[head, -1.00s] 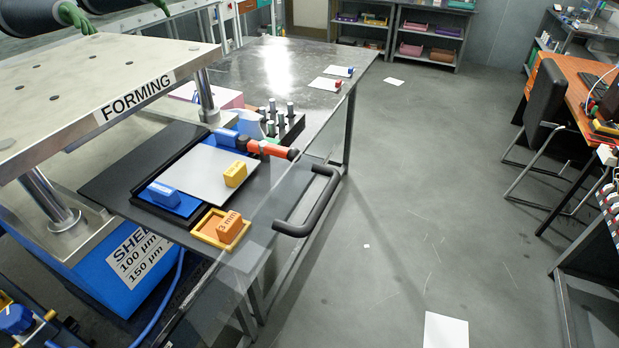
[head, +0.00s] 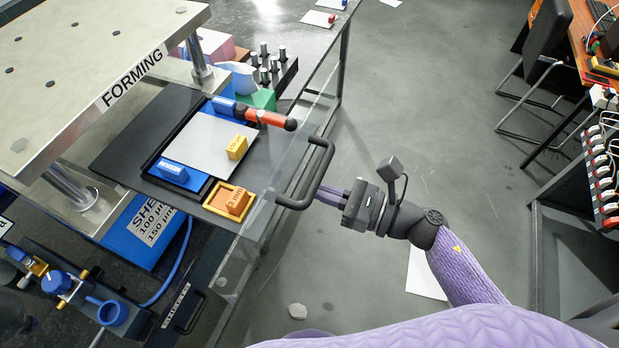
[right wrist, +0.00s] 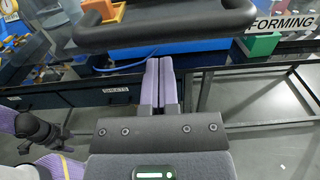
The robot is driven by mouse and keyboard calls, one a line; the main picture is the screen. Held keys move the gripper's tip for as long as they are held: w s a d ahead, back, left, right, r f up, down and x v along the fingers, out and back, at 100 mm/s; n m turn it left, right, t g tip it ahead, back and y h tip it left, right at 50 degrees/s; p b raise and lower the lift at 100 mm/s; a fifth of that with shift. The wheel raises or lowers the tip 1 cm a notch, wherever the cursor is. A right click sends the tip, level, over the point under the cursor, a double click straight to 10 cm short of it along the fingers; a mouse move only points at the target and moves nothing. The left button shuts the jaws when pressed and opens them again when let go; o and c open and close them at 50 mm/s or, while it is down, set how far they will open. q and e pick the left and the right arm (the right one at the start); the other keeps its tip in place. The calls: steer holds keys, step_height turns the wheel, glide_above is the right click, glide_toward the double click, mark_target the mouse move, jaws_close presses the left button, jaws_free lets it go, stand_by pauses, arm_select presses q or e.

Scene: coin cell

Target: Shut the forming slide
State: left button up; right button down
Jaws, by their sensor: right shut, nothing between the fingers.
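The forming slide (head: 118,150) is a dark plate extending out from under the cream press plate marked FORMING (head: 60,75). A clear panel with a black bar handle (head: 322,172) stands at its outer edge. My right gripper (head: 325,196) is on the outer side of the handle, with its purple fingers shut and empty. In the right wrist view the fingers (right wrist: 158,85) point toward the handle (right wrist: 165,35), which crosses above their tips. I cannot tell whether they touch it.
The slide carries a grey sheet (head: 205,148), blue blocks, a yellow block (head: 237,147) and an orange block marked 3 mm (head: 237,203) in a yellow tray. A red-and-black tool (head: 270,119) lies near the panel. Open floor (head: 430,130) lies to the right.

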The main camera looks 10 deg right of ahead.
steer(key=shift+x, duration=1.2)
arm_select(q)
steer(key=shift+w+r, duration=0.1)
steer(key=shift+r, duration=0.25)
arm_select(e)
steer(key=shift+w+a, duration=0.1)
